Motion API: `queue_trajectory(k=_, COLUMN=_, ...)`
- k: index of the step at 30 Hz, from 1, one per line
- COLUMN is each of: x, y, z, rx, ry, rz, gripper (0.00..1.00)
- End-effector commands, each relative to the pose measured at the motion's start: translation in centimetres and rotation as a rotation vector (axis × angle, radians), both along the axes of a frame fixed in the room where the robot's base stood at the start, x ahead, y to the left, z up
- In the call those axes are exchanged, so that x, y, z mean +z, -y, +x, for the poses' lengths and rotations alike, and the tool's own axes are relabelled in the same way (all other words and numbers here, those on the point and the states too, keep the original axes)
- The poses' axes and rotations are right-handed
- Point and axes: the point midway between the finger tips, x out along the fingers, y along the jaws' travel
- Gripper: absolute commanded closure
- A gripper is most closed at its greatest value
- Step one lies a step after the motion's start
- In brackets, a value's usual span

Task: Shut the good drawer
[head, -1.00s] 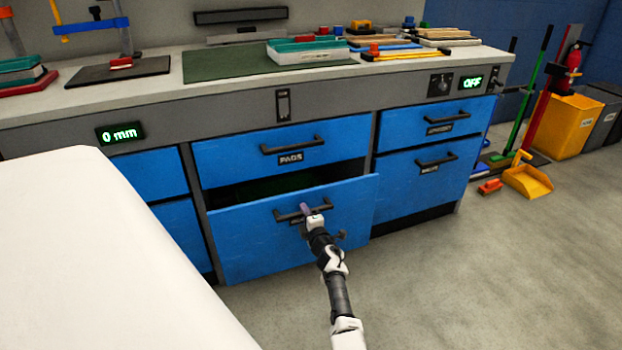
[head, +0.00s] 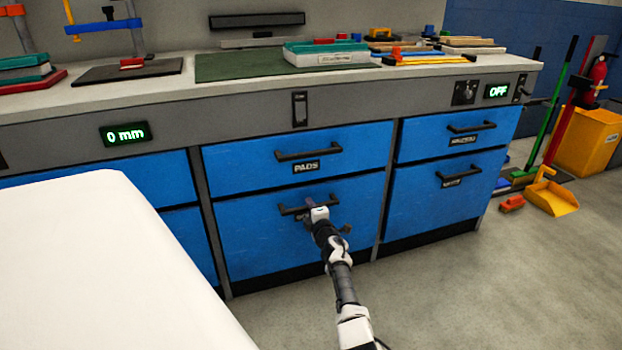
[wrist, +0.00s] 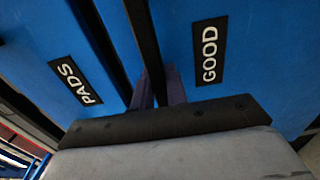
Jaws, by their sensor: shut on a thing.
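The good drawer (head: 260,240) is the lower blue drawer in the middle of the bench, below the drawer labelled PADS. Its front sits level with the fronts around it in the head view, with no open gap showing. My gripper (head: 311,203) is at its dark bar handle (head: 290,210) and is shut on it. The gripper covers part of the handle and most of the label in the head view.
The PADS drawer (head: 230,155) above is shut, as are the drawers to the right (head: 420,200). A white surface (head: 90,260) fills the lower left. A yellow dustpan (head: 552,198) and an orange-red brush (head: 512,203) lie on the floor at right. Floor in front is clear.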

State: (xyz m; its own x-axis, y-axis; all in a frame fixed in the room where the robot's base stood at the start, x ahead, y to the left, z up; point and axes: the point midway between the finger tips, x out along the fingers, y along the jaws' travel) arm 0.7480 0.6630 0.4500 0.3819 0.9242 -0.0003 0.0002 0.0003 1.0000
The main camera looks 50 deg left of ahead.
Motion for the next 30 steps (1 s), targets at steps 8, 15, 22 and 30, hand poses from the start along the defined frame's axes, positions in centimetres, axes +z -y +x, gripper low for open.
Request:
queue_trajectory(k=8, x=0.2, y=0.0, z=0.1, rx=-0.002, ry=0.002, rz=0.001, gripper=0.64)
queue_trajectory(k=15, x=0.2, y=0.0, z=0.0, rx=-0.001, ry=0.001, rz=0.001, gripper=0.64)
queue_trajectory(k=22, x=0.5, y=1.6, z=-0.4, rx=-0.003, ry=0.002, rz=-0.001, gripper=0.64)
queue_trajectory(k=30, x=0.7, y=6.0, z=-2.2, rx=-0.005, ry=-0.001, rz=0.000, gripper=0.64)
